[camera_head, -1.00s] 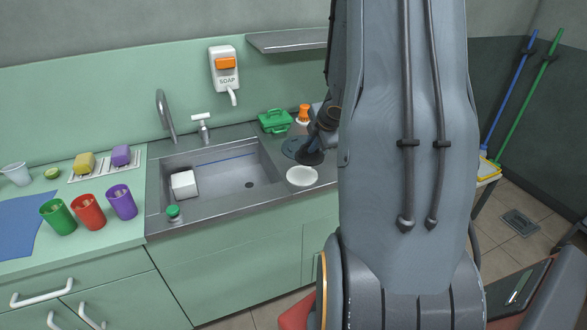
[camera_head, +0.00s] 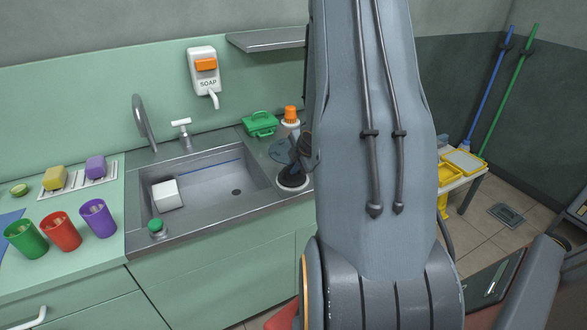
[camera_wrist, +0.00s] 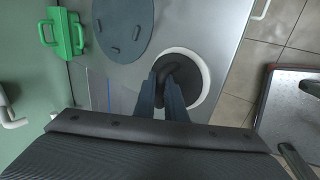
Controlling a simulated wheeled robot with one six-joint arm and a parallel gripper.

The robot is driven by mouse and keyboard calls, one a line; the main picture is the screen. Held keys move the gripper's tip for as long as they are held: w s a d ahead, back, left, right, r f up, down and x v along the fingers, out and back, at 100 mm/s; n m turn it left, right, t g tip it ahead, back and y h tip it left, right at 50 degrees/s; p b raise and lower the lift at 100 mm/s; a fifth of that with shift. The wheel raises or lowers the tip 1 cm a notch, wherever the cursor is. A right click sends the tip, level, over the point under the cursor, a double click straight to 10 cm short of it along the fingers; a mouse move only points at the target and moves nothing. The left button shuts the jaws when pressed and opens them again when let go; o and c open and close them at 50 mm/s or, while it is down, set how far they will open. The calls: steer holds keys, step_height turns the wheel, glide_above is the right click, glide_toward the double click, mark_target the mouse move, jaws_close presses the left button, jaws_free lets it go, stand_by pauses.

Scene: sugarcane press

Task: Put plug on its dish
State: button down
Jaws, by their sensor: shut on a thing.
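The black round plug (camera_wrist: 192,79) is in my gripper (camera_wrist: 169,84), which is shut on its upright loop handle. The white round dish (camera_wrist: 206,97) lies on the steel counter right of the sink, and its rim shows around the plug's edge in the wrist view. In the head view the plug (camera_head: 291,178) sits within the outline of the dish (camera_head: 293,189), low over it or on it. I cannot tell whether they touch. My arm hides part of the gripper in the head view.
A flat blue-grey disc (camera_wrist: 124,28) lies beside the dish. The sink (camera_head: 215,190) with a white block (camera_head: 165,194) is to the left. The counter's edge is close to the dish.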

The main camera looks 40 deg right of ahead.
steer(key=shift+f, duration=0.2)
steer(key=c, duration=1.8)
jaws_free()
steer(key=shift+r, duration=0.1)
steer(key=p+v, duration=0.1)
steer(key=v, duration=1.1)
steer(key=a+r+m+g, duration=0.25)
steer(key=a+m, duration=0.45)
steer(key=a, duration=0.5)
steer(key=s+a+m, duration=0.2)
steer(key=s+a, duration=0.1)
steer(key=a, duration=0.3)
steer(key=s+a+r+m+g+y, duration=0.1)
steer(key=s+a+m, duration=0.2)
steer(key=a, duration=0.4)
steer(key=s+a+r+m+g, duration=0.1)
steer(key=s+a+m, duration=0.2)
steer(key=a, duration=0.3)
steer(key=shift+s+a+g+y, duration=0.2)
steer(key=shift+g+y, duration=0.05)
steer(key=shift+y, duration=0.05)
steer(key=shift+f, duration=0.1)
